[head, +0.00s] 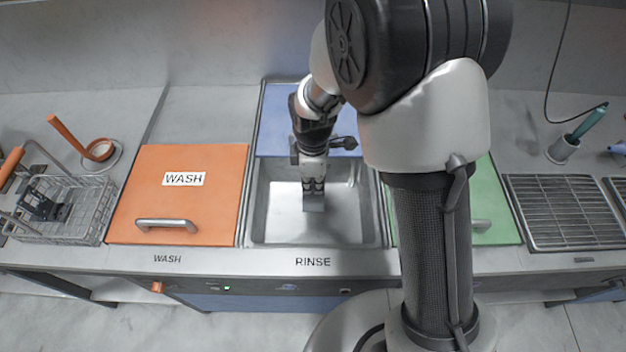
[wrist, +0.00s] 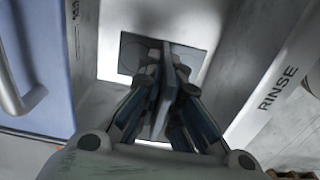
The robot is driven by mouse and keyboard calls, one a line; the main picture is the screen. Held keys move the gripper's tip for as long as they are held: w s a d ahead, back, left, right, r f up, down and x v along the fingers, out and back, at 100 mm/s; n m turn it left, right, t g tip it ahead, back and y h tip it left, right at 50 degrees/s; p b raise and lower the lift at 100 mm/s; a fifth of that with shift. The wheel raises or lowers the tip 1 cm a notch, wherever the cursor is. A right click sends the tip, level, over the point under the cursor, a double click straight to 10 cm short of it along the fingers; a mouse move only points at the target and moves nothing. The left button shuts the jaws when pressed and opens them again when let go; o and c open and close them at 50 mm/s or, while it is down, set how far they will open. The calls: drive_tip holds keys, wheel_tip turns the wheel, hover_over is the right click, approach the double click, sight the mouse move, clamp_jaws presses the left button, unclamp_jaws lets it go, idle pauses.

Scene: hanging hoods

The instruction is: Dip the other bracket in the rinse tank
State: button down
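In the head view my gripper (head: 313,186) points down over the open rinse tank (head: 350,228). It is shut on a grey bracket (head: 313,204), whose plate hangs below the fingers within the tank's opening. How deep it sits, and whether it touches liquid, I cannot tell. In the wrist view the fingers (wrist: 168,95) press on both sides of the bracket's thin upright plate (wrist: 167,80). A flat darker square (wrist: 190,58) shows beyond the fingertips; I cannot tell if it belongs to the bracket or the tank floor.
The blue lid (head: 275,125) stands behind the rinse tank. An orange lid (head: 200,205) covers the wash tank at left, a green lid (head: 500,215) lies at right. A wire basket (head: 85,215) with dark pieces stands far left. A drying rack (head: 570,210) lies far right.

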wheel_tip(320, 180, down, 6)
drive_tip(key=b, duration=0.3)
wheel_tip(320, 180, down, 8)
drive_tip(key=shift+f, duration=0.2)
idle(0.4)
idle(2.0)
wheel_tip(320, 180, up, 18)
drive_tip(key=p, duration=1.3)
hover_over(313, 194)
drive_tip(key=shift+w+r, duration=0.15)
drive_tip(key=shift+r, duration=0.05)
drive_tip(key=shift+r, duration=0.1)
idle(0.5)
